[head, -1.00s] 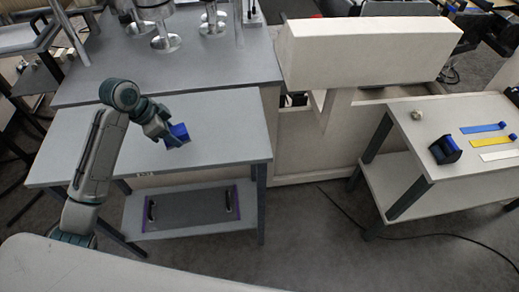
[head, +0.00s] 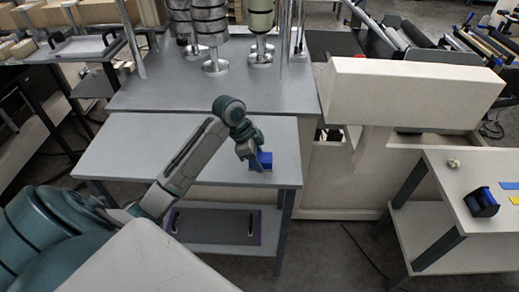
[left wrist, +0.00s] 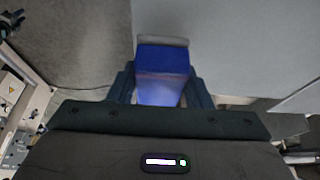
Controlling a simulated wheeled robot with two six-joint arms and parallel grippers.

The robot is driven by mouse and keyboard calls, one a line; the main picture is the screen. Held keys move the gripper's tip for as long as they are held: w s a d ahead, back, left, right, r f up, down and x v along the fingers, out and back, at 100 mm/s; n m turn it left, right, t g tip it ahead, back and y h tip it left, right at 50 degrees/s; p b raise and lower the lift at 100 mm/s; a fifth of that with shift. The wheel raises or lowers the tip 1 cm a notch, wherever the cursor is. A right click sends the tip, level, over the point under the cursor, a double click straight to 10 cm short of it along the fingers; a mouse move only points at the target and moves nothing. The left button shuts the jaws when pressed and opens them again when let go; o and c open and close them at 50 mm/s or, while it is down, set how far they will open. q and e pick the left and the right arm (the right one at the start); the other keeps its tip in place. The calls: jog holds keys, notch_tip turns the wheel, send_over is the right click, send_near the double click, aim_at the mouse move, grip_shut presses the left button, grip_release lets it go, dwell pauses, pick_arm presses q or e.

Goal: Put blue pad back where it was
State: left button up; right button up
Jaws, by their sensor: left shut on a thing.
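My left gripper (head: 252,158) is shut on a blue pad (head: 262,160), which looks like a small block with a greyish far face. In the head view the pad shows over the right part of the grey table (head: 130,150); whether it touches the top I cannot tell. In the left wrist view the pad (left wrist: 162,75) sits between the two dark fingers (left wrist: 160,88). My right gripper is not in view.
A side table (head: 440,175) at the right carries a dark blue-black holder (head: 482,203), a small pale lump (head: 453,163) and blue and yellow strips (head: 510,185). A large cream beam (head: 410,90) stands between the tables. Metal cylinders (head: 210,30) stand behind.

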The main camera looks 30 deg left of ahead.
pick_arm(q)
jog(key=w+a, duration=0.1)
jog(key=w+a+p, duration=0.1)
jog(key=w, duration=0.1)
jog(key=w+a, duration=0.1)
jog(key=shift+w+f+p, duration=0.15)
jog(key=shift+w+p, duration=0.05)
jog(key=shift+p, duration=0.1)
jog(key=shift+f, duration=0.2)
notch_tip(320, 180, down, 2)
jog(key=shift+f+p, duration=0.1)
jog(key=shift+p, duration=1)
jog(key=shift+f, duration=0.65)
jog(key=o, duration=1)
jog(key=shift+c, duration=0.2)
